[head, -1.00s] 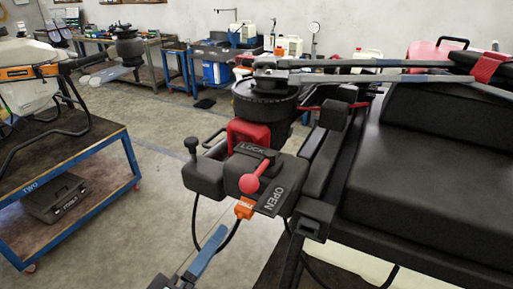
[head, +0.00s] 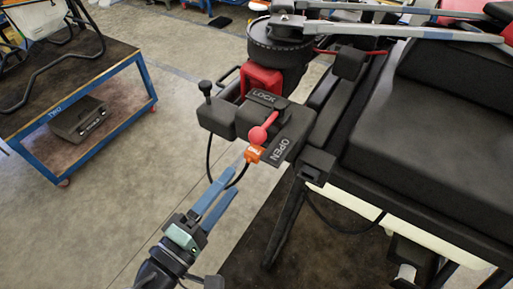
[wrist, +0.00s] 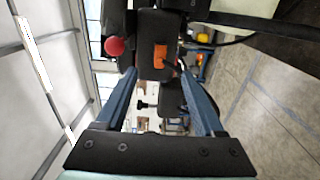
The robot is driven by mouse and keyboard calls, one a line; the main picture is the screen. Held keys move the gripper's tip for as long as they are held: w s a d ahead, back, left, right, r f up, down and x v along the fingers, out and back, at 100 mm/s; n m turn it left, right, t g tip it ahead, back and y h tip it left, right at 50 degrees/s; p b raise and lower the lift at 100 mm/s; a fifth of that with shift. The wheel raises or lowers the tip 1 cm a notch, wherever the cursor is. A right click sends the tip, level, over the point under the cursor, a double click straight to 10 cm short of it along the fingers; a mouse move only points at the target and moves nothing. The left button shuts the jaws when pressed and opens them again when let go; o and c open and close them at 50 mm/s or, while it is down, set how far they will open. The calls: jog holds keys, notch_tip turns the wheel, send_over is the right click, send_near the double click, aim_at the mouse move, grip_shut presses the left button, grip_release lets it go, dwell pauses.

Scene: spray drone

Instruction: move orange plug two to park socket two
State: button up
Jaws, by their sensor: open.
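Orange plug two (head: 254,154) sits at the front lower edge of the black lock block (head: 228,122), below the red-knobbed lever, with a black cable hanging from it. In the wrist view the plug (wrist: 160,55) shows ahead, between the lines of my fingers and beyond their tips. My gripper (head: 231,184) is open and empty, its blue fingers pointing up toward the plug from below left, apart from it. In the wrist view my gripper (wrist: 161,85) has both fingers spread. I cannot pick out park socket two in these views.
The red-knobbed lever (head: 259,133) lies between the LOCK and OPEN labels, close to the plug. The drone's dark body (head: 425,120) fills the right. Floor between is clear.

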aim_at(250, 159)
jog(key=x, duration=0.8)
jog(key=shift+b, duration=0.4)
dwell(1.0)
grip_shut()
jog(key=shift+s, duration=0.1)
dwell(1.3)
jog(key=shift+v, duration=2.95)
jog(key=shift+f+b, duration=0.15)
jog(key=shift+b, duration=0.2)
